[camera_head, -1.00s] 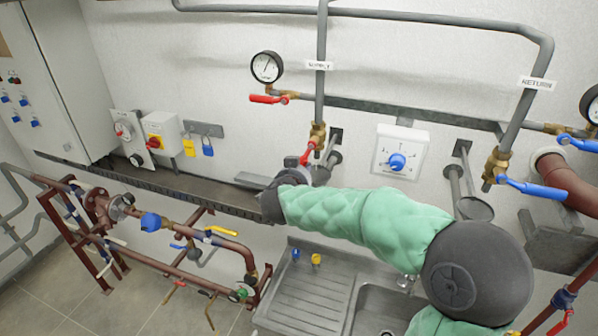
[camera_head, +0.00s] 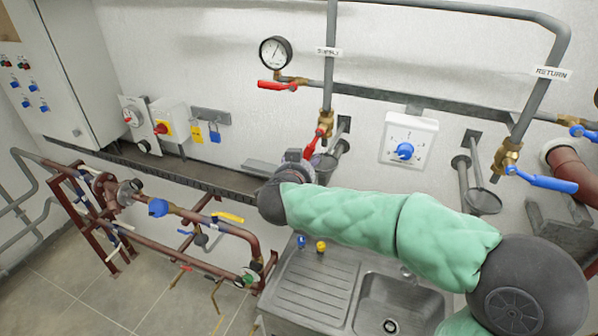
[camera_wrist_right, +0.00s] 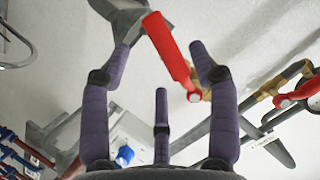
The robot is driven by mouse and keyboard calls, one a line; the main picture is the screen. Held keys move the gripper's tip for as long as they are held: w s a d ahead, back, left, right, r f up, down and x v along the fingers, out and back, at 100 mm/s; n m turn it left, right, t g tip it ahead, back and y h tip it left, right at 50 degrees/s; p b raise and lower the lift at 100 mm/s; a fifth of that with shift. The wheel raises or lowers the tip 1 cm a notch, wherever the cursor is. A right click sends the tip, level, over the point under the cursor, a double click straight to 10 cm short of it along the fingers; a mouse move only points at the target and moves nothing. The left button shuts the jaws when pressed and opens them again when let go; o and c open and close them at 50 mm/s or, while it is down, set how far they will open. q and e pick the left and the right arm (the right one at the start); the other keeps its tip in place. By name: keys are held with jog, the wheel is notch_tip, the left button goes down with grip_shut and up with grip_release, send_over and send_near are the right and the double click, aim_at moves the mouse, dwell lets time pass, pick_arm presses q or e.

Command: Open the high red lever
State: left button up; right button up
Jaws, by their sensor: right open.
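In the head view one red lever (camera_head: 277,86) lies roughly level on the branch under the gauge. A lower red lever (camera_head: 313,145) slants on the brass valve of the supply pipe. My right gripper (camera_wrist_right: 165,52) is open in the right wrist view. A red lever (camera_wrist_right: 168,48) stands between its two upper fingers, with gaps visible on both sides; it looks like the supply-pipe one. Another red lever (camera_wrist_right: 300,92) shows at the right edge. In the head view my right wrist hides most of the gripper beside the lower red lever. My left gripper is not in view.
A gauge (camera_head: 276,52) hangs above the levers. A white panel with a blue knob (camera_head: 404,151) and a blue lever (camera_head: 541,179) are to the right. A sink (camera_head: 390,307) is below my arm. Dark red pipework (camera_head: 185,213) stands at lower left.

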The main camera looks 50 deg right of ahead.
jog(key=v, duration=0.6)
dwell(0.6)
